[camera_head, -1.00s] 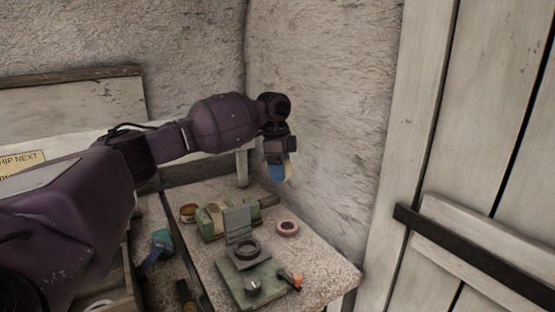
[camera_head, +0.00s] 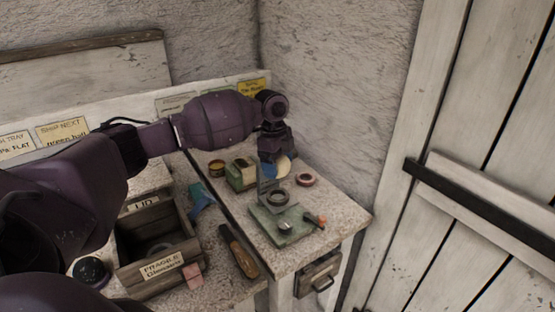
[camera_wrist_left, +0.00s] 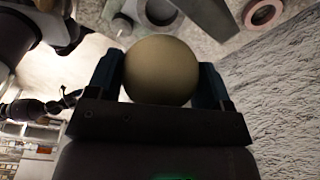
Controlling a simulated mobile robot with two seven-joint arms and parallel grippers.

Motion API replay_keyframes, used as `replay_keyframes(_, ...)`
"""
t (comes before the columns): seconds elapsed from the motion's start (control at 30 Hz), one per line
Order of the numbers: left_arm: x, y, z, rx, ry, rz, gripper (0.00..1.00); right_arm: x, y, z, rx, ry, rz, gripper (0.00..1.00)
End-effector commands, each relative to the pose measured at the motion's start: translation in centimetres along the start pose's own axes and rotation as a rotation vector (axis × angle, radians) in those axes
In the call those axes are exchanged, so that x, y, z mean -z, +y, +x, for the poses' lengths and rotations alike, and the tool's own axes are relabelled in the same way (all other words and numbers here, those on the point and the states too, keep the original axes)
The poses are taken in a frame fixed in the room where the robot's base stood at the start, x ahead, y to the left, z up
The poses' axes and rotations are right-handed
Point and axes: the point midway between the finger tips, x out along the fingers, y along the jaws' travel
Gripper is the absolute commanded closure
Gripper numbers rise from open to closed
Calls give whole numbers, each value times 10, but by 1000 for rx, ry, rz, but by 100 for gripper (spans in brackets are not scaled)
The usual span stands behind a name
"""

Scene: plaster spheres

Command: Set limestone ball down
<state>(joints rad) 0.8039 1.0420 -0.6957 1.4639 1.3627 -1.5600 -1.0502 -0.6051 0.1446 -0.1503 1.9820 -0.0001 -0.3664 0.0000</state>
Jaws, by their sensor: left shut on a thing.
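My left gripper (camera_head: 276,158) is shut on the limestone ball (camera_wrist_left: 160,70). In the left wrist view the pale tan ball sits between the two dark blue fingers. In the head view only a small cream part of the ball (camera_head: 284,166) shows beside a finger. Whether the ball touches anything below cannot be told. My right gripper is not in view.
A pink ring (camera_head: 306,179) lies right of the gripper. A green block (camera_head: 240,177) and a round tin (camera_head: 216,168) stand to its left. A wooden box (camera_head: 160,270) labelled fragile stands at lower left. The rough wall (camera_head: 345,90) is close behind the table.

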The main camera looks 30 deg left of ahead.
Motion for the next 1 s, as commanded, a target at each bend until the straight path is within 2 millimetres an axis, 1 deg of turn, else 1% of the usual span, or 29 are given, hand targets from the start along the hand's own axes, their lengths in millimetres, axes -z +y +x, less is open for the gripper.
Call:
replay_keyframes(0.27, 0, 0, -2, 2, 0, -1, 64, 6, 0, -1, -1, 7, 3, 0)
replay_keyframes(0.47, 1, 0, -4, 2, 1, -1, 64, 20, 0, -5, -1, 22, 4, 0)
replay_keyframes(0.67, -2, 0, 16, -2, 1, -1, 64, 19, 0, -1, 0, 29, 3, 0)
replay_keyframes(1.0, -5, 0, 46, -1, 1, -2, 64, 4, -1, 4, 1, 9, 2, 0)
